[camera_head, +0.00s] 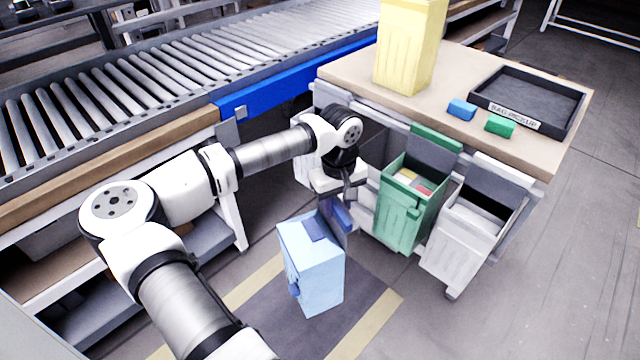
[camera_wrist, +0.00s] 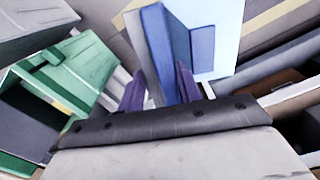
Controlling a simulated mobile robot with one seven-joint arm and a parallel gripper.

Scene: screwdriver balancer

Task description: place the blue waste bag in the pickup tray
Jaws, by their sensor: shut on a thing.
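In the wrist view my gripper (camera_wrist: 160,92) is shut on a flat blue piece (camera_wrist: 160,50). The light blue container (camera_wrist: 228,25) shows right behind that piece; I cannot tell if they are joined. A small blue block (camera_head: 461,110) lies on the counter, left of the black tray marked BAG PICKUP (camera_head: 575,122). Nothing shows inside the tray.
A green block (camera_head: 500,126) and a tall yellow container (camera_head: 408,50) stand on the counter (camera_head: 350,72). A green bin (camera_head: 400,215) and a white bin (camera_head: 460,240) hang tilted open below it, close to my gripper. A roller conveyor (camera_head: 150,70) runs behind. Floor at right is clear.

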